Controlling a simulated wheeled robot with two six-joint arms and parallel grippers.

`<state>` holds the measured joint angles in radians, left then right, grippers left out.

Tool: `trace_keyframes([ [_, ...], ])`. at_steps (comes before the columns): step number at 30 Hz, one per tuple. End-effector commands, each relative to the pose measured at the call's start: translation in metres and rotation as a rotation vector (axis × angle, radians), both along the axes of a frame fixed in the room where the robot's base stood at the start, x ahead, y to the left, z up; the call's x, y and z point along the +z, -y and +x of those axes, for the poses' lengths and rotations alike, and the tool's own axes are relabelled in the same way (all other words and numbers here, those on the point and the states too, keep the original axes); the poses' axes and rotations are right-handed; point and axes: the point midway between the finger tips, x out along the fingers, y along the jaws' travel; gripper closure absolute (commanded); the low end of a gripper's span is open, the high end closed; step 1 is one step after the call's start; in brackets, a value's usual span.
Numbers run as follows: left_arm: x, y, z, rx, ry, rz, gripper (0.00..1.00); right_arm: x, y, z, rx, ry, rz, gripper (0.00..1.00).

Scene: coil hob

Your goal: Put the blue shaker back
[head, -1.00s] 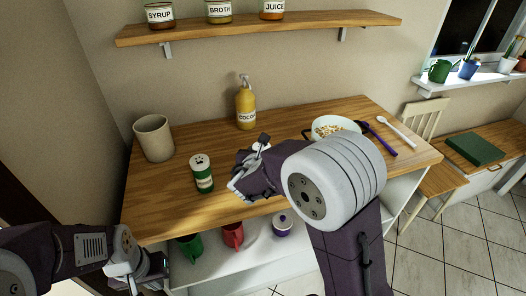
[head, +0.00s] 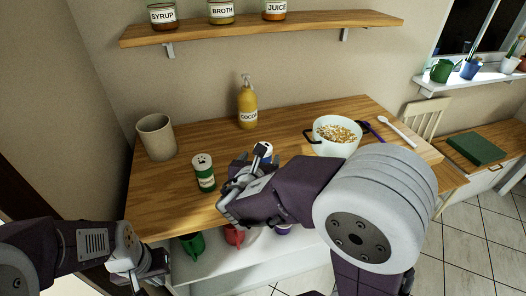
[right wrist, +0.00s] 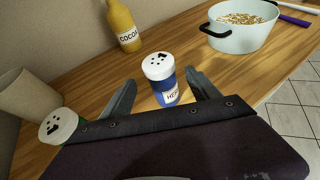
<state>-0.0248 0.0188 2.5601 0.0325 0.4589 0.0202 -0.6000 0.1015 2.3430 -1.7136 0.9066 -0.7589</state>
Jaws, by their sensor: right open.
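The blue shaker (right wrist: 165,88) has a white lid with dark holes and a label partly reading "HE". It stands upright on the wooden counter in the right wrist view. My right gripper (right wrist: 160,84) is open, with one finger on each side of the shaker; I cannot tell whether they touch it. In the head view, the shaker's white top (head: 267,147) shows just behind my right gripper (head: 252,155), which hides most of its body. My left gripper (head: 130,268) is low at the left, in front of the counter; its fingers are too small to read.
A green shaker (head: 204,173) stands left of my right gripper. A beige cup (head: 156,137), a yellow cocoa bottle (head: 247,105) and a pot of cereal (head: 334,142) stand on the counter (head: 200,135). A wall shelf (head: 270,29) holds labelled jars. Mugs sit below.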

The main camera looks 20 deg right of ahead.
Motion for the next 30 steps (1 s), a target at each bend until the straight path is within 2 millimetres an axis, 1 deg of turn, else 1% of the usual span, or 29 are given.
trace_keyframes([
  [1,0.003,0.0,0.0,0.0,0.0,0.0,1.0,0.006,-0.004,-0.008,0.005,0.001,0.0,0.3],
  [3,0.005,0.0,0.0,0.0,0.0,0.0,1.0,0.01,-0.008,-0.017,0.004,0.0,0.001,0.3],
  [7,0.006,0.0,0.0,0.0,0.0,0.0,1.0,0.013,-0.012,-0.026,0.001,-0.001,0.0,0.3],
  [21,0.006,0.0,0.0,0.0,0.0,0.0,1.0,0.013,-0.012,-0.028,-0.002,-0.001,0.001,0.3],
  [23,0.008,0.0,0.0,0.0,0.0,0.0,1.0,0.01,-0.007,-0.03,-0.029,-0.012,0.023,0.3],
  [25,0.015,0.0,0.0,0.0,0.0,0.0,1.0,-0.001,0.014,-0.041,-0.141,-0.05,0.115,0.3],
  [26,0.02,0.0,0.0,0.0,0.0,0.0,1.0,-0.009,0.027,-0.05,-0.223,-0.075,0.183,0.3],
  [27,0.028,0.0,0.0,0.0,0.0,0.0,1.0,-0.023,0.045,-0.068,-0.374,-0.11,0.305,0.3],
  [28,0.034,0.0,0.0,0.0,0.0,0.0,1.0,-0.035,0.058,-0.084,-0.512,-0.129,0.417,0.3],
  [29,0.04,0.0,0.0,0.0,0.0,0.0,1.0,-0.046,0.068,-0.102,-0.661,-0.14,0.533,0.3],
  [30,0.047,0.0,0.0,0.0,0.0,0.0,1.0,-0.059,0.075,-0.126,-0.869,-0.14,0.695,0.3],
])
